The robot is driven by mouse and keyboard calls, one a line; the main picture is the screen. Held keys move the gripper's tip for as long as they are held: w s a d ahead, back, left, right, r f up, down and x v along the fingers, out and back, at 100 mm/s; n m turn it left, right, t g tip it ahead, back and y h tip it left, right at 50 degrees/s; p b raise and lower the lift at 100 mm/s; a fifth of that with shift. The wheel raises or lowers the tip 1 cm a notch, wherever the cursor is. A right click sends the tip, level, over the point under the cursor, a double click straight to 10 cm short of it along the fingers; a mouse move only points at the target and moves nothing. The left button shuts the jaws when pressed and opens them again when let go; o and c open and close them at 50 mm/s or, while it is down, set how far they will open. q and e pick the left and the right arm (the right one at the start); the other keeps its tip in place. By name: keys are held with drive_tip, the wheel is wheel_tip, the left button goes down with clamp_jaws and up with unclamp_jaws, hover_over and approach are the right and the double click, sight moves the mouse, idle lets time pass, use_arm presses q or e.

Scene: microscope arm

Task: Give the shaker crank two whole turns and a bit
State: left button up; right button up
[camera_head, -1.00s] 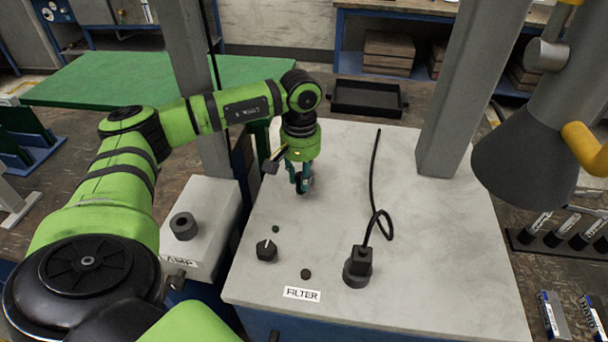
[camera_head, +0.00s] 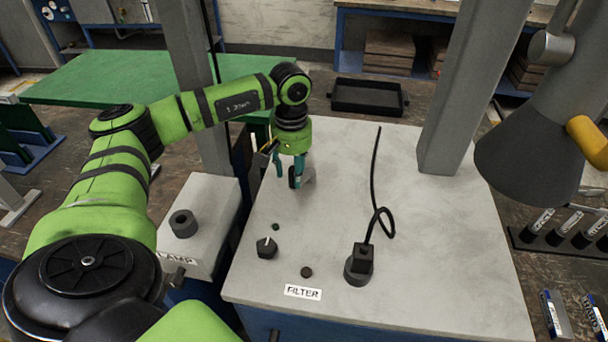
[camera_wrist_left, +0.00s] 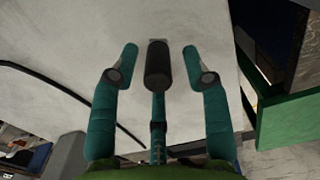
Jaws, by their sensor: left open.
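The crank shows as a black cylindrical grip (camera_wrist_left: 158,65) in the left wrist view, between my left gripper's teal fingers (camera_wrist_left: 159,62). A gap shows on each side, so the fingers look apart from it. In the head view my left gripper (camera_head: 288,170) points down over the rear left of the grey bench top. The crank's dark grip (camera_head: 292,179) and a small grey piece beside it are partly hidden by the fingers there. My left gripper is open. My right gripper is not in view.
A black knob (camera_head: 267,248), a FILTER label (camera_head: 303,292) and a black plug with a looped cable (camera_head: 359,265) are on the grey top (camera_head: 440,270). A lamp box (camera_head: 205,215) stands left. A grey post (camera_head: 460,90) and conical lamp head (camera_head: 530,150) rise right.

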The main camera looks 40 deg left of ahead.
use_arm(q)
drive_tip(key=shift+r, duration=0.1)
drive_tip(key=shift+r+p, duration=2.65)
drive_tip(key=shift+r, duration=1.3)
drive_tip(key=shift+f, duration=0.1)
